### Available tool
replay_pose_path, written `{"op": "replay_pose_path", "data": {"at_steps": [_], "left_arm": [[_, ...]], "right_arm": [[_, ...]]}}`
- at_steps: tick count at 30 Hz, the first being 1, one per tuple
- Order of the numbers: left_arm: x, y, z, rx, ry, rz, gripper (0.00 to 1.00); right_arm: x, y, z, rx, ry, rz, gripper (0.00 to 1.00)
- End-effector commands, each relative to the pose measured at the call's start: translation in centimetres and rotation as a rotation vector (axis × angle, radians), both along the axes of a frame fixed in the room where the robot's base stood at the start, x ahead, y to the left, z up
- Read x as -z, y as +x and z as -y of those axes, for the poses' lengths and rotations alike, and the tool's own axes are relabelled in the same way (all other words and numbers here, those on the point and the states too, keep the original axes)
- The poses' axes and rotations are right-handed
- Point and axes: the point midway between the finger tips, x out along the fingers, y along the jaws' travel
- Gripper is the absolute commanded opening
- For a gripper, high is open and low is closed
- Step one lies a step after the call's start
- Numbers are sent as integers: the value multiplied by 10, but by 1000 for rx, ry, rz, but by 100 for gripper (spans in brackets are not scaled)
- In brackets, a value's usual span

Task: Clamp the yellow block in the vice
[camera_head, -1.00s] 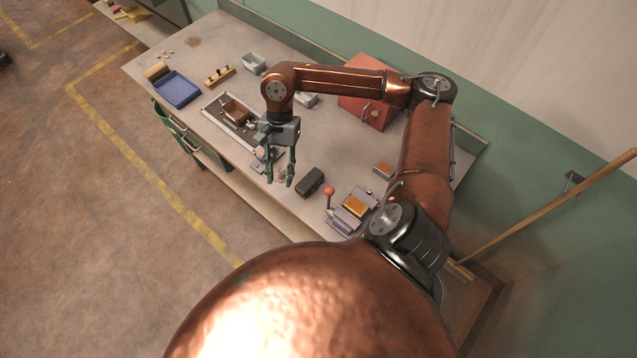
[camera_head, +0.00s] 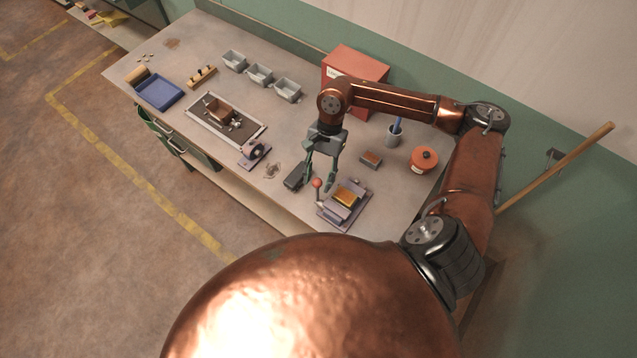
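The yellow block (camera_head: 347,195) lies in the grey-purple vice (camera_head: 338,215) at the table's front edge, between its jaws as far as I can see. Whether the jaws press on it I cannot tell. A lever with a red ball (camera_head: 317,183) stands at the vice's left side. My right gripper (camera_head: 318,188) points down just behind and left of the vice, around the red ball in the picture. Its fingers are apart with nothing seen between them. Whether they touch the lever is unclear. My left gripper is not in view.
A black box (camera_head: 294,179) sits close left of the gripper. A red cabinet (camera_head: 352,66), grey bins (camera_head: 259,75) and a tray (camera_head: 202,130) are farther back.

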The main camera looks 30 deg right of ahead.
Motion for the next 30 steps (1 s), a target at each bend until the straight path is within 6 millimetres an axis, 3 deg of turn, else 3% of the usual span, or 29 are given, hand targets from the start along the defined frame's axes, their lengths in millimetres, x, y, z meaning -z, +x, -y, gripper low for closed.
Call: {"op": "replay_pose_path", "data": {"at_steps": [9,16,30], "left_arm": [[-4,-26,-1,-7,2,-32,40],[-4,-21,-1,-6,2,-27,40],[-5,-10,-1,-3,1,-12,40]], "right_arm": [[23,-6,-7,3,-1,0,39],[23,-6,-7,3,-1,0,38],[23,-6,-7,4,0,1,6]]}}
